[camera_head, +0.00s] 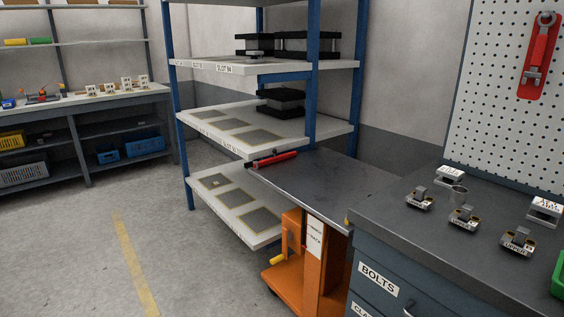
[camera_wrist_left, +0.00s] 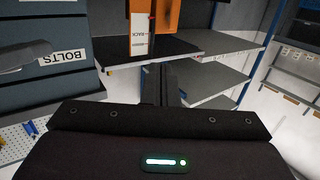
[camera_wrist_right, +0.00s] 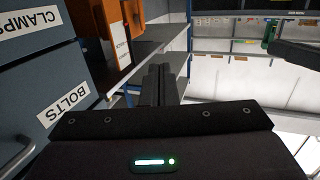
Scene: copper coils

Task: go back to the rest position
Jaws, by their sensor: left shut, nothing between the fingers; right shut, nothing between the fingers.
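Neither of my grippers shows in the head view. In the left wrist view my left gripper (camera_wrist_left: 160,84) has its dark fingers together with nothing between them. In the right wrist view my right gripper (camera_wrist_right: 159,84) also has its fingers together and empty. Neither gripper is seen touching anything. In both wrist views the shelf rack and the drawer cabinet appear upside down beyond the fingers.
The drawer cabinet (camera_head: 379,247), labelled BOLTS, stands at the right with several small labelled metal parts (camera_head: 463,216) on top. An orange lift cart (camera_head: 318,262) with a dark top (camera_head: 325,180) adjoins the blue-posted rack (camera_head: 187,120). The floor (camera_head: 70,240) at left is clear.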

